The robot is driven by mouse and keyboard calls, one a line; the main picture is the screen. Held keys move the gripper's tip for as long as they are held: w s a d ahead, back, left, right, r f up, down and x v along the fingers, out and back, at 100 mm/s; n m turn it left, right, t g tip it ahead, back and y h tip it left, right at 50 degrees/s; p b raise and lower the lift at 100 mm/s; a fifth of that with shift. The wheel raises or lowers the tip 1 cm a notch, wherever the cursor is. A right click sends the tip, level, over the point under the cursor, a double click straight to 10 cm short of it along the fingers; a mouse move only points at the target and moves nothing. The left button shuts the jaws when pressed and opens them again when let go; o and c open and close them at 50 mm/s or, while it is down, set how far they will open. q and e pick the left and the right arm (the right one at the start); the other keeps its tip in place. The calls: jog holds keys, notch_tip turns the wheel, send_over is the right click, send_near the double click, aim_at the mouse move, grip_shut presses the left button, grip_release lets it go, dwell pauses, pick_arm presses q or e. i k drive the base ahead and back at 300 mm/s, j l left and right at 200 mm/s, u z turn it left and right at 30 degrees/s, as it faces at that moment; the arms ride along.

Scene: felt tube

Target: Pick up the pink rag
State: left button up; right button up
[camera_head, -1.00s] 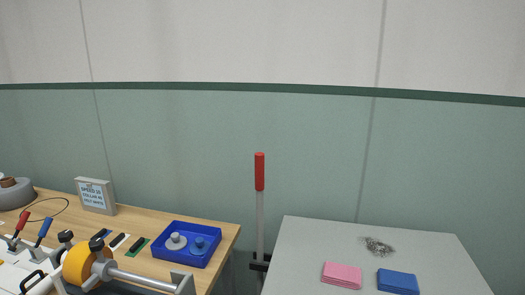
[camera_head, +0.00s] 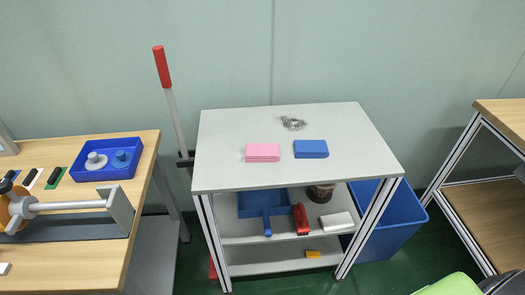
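The pink rag (camera_head: 262,153) lies folded and flat on the left part of the grey top of a shelf cart (camera_head: 225,128). A folded blue cloth (camera_head: 311,149) lies to its right, apart from it. Neither of my grippers shows in the head view. A green and dark shape is cut off at the bottom right corner, and I cannot tell what it is.
A tangle of metal shavings (camera_head: 293,123) lies behind the cloths. The cart's lower shelf holds a blue dustpan (camera_head: 264,203) and a red tool (camera_head: 300,219). A blue bin (camera_head: 395,225) stands right of the cart. A wooden bench (camera_head: 90,225) with a blue tray (camera_head: 106,174) is at left.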

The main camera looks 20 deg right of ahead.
aim_at(254, 153)
jog(key=l+u, duration=0.35)
jog(key=k+l+u, duration=0.1)
jog(key=l+u, duration=0.25)
jog(key=l, duration=0.15)
